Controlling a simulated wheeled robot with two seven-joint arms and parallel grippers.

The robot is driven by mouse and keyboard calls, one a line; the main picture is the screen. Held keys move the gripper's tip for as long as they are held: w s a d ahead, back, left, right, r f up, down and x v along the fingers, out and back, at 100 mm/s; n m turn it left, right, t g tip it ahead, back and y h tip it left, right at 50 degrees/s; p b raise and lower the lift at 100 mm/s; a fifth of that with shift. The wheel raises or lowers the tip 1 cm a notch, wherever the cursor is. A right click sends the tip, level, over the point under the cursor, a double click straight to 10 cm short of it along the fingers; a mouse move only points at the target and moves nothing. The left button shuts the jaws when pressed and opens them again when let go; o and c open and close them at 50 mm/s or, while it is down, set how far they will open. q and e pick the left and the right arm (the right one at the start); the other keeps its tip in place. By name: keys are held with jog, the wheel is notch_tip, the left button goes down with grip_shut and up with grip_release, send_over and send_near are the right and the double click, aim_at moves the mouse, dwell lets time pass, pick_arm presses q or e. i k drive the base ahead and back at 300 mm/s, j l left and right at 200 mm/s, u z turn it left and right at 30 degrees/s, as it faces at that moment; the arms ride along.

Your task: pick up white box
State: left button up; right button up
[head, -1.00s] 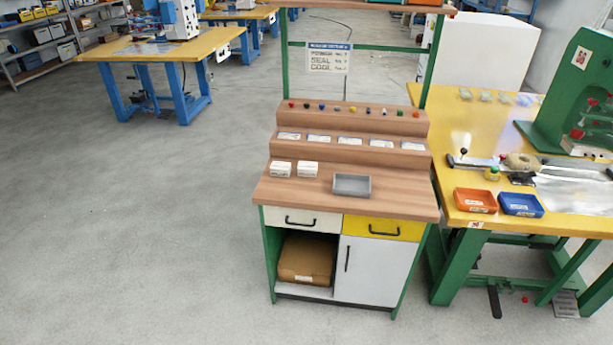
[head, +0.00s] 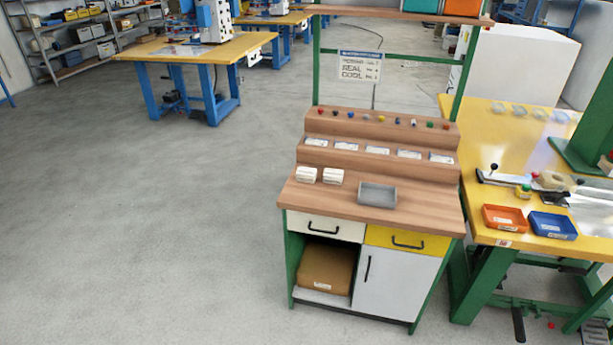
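Two small white boxes sit side by side on the wooden top of the workstation (head: 420,209), at its left. The left white box (head: 306,175) and the right white box (head: 333,177) look alike, with a narrow gap between them. A large white box-shaped block (head: 520,66) also stands behind the yellow table at the upper right. Neither of my grippers is in view.
A grey tray (head: 377,195) sits right of the small boxes. Steps behind hold white cards and coloured knobs. A yellow table (head: 480,150) with an orange bin (head: 504,218) and blue bin (head: 552,226) adjoins at right. Open floor (head: 150,230) lies to the left.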

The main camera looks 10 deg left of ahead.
aim_at(305, 174)
jog(key=i+l+u, duration=0.15)
jog(key=i+l, duration=0.15)
jog(key=i, duration=0.25)
jog(key=i+l+u, duration=0.2)
jog(key=i+l, duration=0.15)
jog(key=i, duration=0.2)
